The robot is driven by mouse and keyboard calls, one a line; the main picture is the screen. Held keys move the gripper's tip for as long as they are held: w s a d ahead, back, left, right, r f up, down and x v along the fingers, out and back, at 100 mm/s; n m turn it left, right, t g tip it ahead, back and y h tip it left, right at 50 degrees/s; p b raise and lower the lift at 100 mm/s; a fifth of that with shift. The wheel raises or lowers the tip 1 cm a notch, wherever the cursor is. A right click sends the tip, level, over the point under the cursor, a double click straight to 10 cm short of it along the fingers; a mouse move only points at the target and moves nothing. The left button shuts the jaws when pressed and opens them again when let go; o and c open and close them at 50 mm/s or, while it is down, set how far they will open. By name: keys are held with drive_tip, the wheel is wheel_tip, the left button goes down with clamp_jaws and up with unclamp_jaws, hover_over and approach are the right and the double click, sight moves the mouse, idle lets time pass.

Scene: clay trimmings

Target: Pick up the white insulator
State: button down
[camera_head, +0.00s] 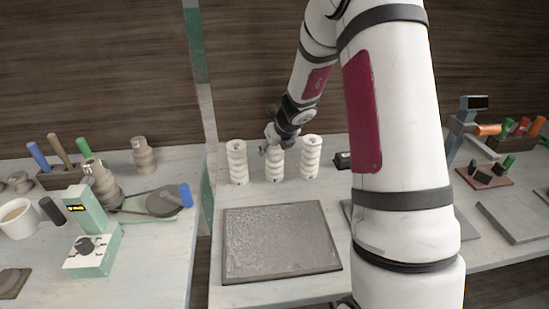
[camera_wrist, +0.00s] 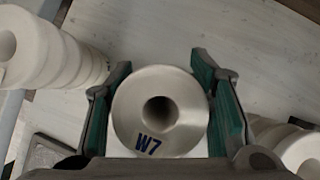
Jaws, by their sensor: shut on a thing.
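Three pale ribbed insulators stand in a row at the back of the middle table in the head view: a left one (camera_head: 237,162), a middle one (camera_head: 275,167) and a right one (camera_head: 311,157). My gripper (camera_head: 275,146) is at the top of the middle one. In the wrist view my gripper (camera_wrist: 165,105) has its green-padded fingers on both sides of the white insulator (camera_wrist: 185,110), which is marked "W7" and has a round hole in its top. The fingers are shut on it. Its lower part is hidden in the wrist view. It looks upright.
The neighbouring insulators show at the left (camera_wrist: 60,50) and right (camera_wrist: 300,150) of the wrist view, close to the fingers. A grey textured slab (camera_head: 280,240) lies in front of the row. A small black object (camera_head: 343,160) lies to the right.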

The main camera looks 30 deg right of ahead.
drive_tip(key=shift+r+p, duration=0.95)
drive_tip(key=shift+r, duration=0.95)
drive_tip(key=s+d+r+b, duration=0.1)
drive_tip(key=s+d+b, duration=0.1)
drive_tip(key=s, duration=1.4)
drive_tip(key=shift+b, duration=0.8)
drive_tip(key=shift+r, duration=0.1)
